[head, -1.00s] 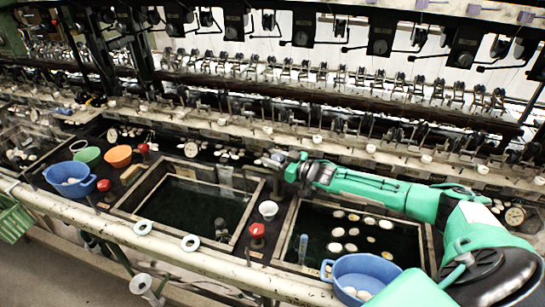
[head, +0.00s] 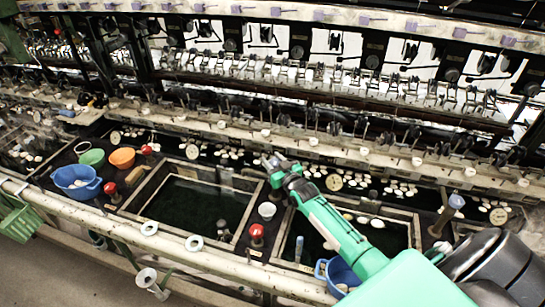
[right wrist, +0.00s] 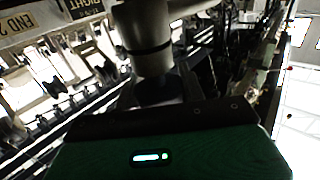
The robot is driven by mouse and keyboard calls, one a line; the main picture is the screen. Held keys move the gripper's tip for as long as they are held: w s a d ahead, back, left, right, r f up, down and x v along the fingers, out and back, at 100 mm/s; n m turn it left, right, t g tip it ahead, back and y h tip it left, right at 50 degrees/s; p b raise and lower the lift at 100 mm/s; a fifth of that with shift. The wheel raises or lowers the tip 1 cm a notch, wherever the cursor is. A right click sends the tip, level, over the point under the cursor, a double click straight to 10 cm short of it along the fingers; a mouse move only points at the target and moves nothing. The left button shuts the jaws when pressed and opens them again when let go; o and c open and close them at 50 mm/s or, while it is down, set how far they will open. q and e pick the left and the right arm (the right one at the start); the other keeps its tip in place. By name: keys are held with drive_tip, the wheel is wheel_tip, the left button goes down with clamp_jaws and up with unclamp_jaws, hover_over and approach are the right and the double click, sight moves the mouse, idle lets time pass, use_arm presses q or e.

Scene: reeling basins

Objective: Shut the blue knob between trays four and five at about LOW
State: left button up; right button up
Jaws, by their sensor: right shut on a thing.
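My right gripper (head: 270,163) is shut at the back of the black strip between the middle water tray (head: 147,186) and the right water tray (head: 413,228). The blue knob stands there in its jaws, mostly hidden by the fingers, so its pointer and any LOW mark cannot be read. In the right wrist view my green gripper body fills the bottom, and a grey cylinder with a dark band rises above it. Another blue-topped knob (head: 456,201) stands upright on the strip further right, apart from the gripper. My left gripper is not in view.
A red knob (head: 257,231) and a white cup (head: 267,210) stand on the same strip. A blue bowl (head: 76,180), green bowl (head: 92,157) and orange bowl (head: 122,158) sit at left. Another blue bowl (head: 340,272) is partly behind my arm. Reeling machinery runs along the back.

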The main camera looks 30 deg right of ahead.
drive_tip(key=shift+m+h+p, duration=0.3)
drive_tip(key=shift+m+h, duration=0.1)
drive_tip(key=shift+h, duration=0.2)
drive_tip(key=shift+d, duration=0.1)
drive_tip(key=o, duration=1)
drive_tip(key=shift+c, duration=0.2)
drive_tip(key=shift+s, duration=0.1)
drive_tip(key=shift+s+f, duration=0.15)
drive_tip(key=shift+s, duration=0.45)
drive_tip(key=s+a+b, duration=0.1)
drive_tip(key=s+b, duration=0.3)
drive_tip(key=s, duration=0.8)
drive_tip(key=shift+s+a, duration=0.15)
drive_tip(key=shift+s, duration=0.05)
